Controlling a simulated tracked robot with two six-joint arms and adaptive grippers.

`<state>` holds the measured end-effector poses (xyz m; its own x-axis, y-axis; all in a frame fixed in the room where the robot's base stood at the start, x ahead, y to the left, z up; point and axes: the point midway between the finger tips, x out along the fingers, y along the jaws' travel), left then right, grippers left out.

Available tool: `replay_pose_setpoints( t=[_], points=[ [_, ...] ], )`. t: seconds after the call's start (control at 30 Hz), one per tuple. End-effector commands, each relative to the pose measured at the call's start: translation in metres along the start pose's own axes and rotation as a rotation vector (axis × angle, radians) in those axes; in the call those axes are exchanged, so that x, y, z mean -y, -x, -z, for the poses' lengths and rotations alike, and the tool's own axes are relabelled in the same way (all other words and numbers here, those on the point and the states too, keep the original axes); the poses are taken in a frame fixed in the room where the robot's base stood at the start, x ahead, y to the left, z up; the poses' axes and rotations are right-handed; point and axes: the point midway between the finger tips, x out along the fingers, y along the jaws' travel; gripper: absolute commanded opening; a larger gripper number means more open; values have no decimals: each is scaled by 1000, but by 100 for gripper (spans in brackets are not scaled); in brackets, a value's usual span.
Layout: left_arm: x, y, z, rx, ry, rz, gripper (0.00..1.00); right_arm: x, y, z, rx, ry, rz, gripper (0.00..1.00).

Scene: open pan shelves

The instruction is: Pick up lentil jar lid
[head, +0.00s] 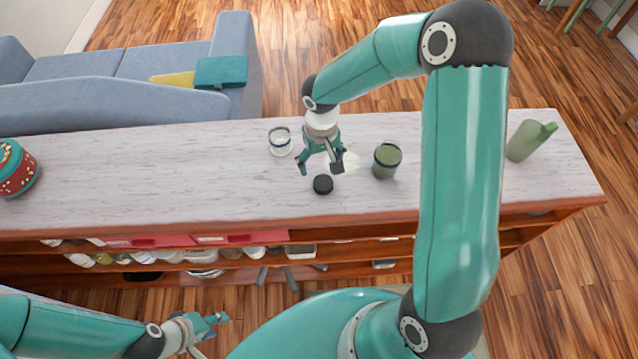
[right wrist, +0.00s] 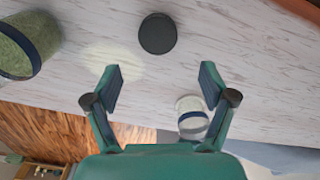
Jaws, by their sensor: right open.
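A small round black lid (head: 323,184) lies flat on the pale countertop, near its front edge. It also shows in the right wrist view (right wrist: 158,33), beyond my fingertips. My right gripper (head: 321,168) is open and empty above the counter, just behind the lid and apart from it. In the right wrist view its two fingers (right wrist: 160,78) are spread wide with bare counter between them. A glass jar with green contents (head: 387,160) stands to the right of the lid; it shows at the left in the right wrist view (right wrist: 32,42). My left gripper (head: 207,329) is low at bottom left, away from the counter.
A clear jar with pale contents (head: 280,141) stands left of my right gripper. A green bottle (head: 530,140) is at the right end, and a red-and-teal patterned container (head: 17,169) at the left. Shelves under the counter (head: 150,258) hold several items. A wide counter stretch on the left is clear.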

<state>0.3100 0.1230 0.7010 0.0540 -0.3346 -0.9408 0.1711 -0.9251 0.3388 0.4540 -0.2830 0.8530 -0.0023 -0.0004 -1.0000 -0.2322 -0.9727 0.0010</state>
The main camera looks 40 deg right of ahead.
Motion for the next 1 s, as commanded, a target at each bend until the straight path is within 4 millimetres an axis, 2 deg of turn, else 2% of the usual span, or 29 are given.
replay_pose_setpoints(
  t=[0.1,0.37,0.63,0.93,1.0],
  points=[
    [0,1,0,0,0,0,40,-1,-15,-1,2,-1,0,83],
    [-2,5,0,0,0,0,40,-2,-31,-3,3,-3,1,83],
    [-4,11,0,-1,0,0,40,-3,-68,-6,2,-2,1,83],
    [-4,11,0,0,0,0,40,-3,-74,-5,-1,-3,1,83],
    [-4,11,0,0,0,0,40,-3,-74,-5,-1,-3,1,73]
  ],
)
